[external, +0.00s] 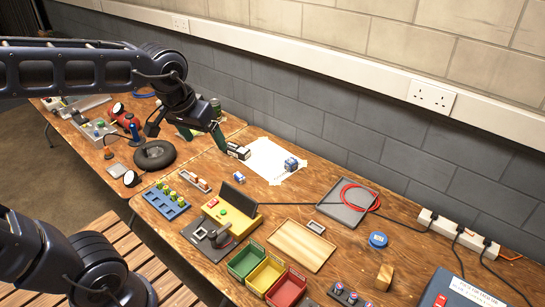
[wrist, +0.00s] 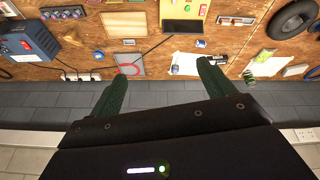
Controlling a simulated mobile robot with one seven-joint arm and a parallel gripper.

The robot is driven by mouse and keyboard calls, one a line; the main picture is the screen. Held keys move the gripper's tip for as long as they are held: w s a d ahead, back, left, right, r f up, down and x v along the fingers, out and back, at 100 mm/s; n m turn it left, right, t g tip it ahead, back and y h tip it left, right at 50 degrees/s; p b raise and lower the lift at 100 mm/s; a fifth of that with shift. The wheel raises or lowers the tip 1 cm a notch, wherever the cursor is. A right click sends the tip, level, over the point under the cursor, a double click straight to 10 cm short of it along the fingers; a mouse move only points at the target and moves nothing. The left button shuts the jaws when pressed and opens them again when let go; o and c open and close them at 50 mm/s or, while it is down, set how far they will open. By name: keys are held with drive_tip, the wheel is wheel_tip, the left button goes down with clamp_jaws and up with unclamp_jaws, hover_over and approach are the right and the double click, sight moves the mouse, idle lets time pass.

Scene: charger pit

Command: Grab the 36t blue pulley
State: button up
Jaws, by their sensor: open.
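A round blue disc with a pale label (external: 378,240) lies flat on the bench, right of the middle; it is the likeliest blue pulley, but I cannot read its marking. It also shows small in the wrist view (wrist: 97,55). My gripper (external: 203,138) is open and empty, with dark green fingers, above the bench left of the sheet. In the wrist view my gripper (wrist: 158,75) has its fingers wide apart with nothing between them. It is well away from the disc.
A grey tray with a red cable (external: 347,205) lies between sheet and disc. A power strip (external: 459,230) runs along the wall. Green, yellow and red bins (external: 265,274), a wooden tray (external: 302,246) and a blue box (external: 462,290) stand near the front and right. A black ring (external: 154,155) lies left.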

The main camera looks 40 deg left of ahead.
drive_tip(key=w+d+f+n, duration=0.2)
drive_tip(key=w+d, duration=0.1)
drive_tip(key=w, duration=0.4)
drive_tip(key=w+d+f+n, duration=0.1)
drive_tip(key=w+d, duration=0.2)
drive_tip(key=w, duration=0.3)
drive_tip(key=n+g+h, duration=0.4)
drive_tip(key=n+h, duration=0.1)
drive_tip(key=n, duration=0.7)
hover_over(378, 238)
drive_tip(key=a, duration=0.5)
wheel_tip(378, 238, down, 33)
drive_tip(key=shift+x, duration=5.6)
drive_tip(key=shift+w, duration=0.1)
drive_tip(key=c, duration=1.1)
drive_tip(key=shift+c, duration=0.2)
